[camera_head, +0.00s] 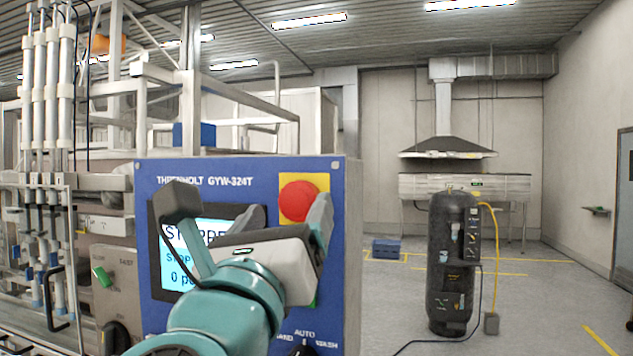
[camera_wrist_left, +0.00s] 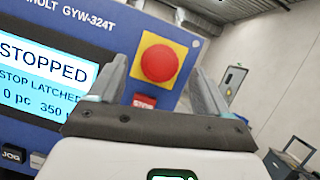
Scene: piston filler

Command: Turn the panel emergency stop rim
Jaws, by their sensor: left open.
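The panel emergency stop (camera_head: 298,201) is a round red button on a yellow square plate, at the upper right of the blue panel (camera_head: 235,171). It also shows in the left wrist view (camera_wrist_left: 159,63), near the top middle. My left gripper (camera_head: 284,212) is open and empty in front of the panel. Its two fingers stand to either side of the button in both views, apart from it in the left wrist view. The button's lower right edge is partly hidden by a finger in the head view. My right gripper is not in view.
The panel's screen (camera_wrist_left: 45,75) reads STOPPED and STOP LATCHED. A green knob (camera_head: 101,276) is on the machine at left. A black cylindrical tank (camera_head: 453,262) with a yellow hose stands at right. The floor between panel and tank is clear.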

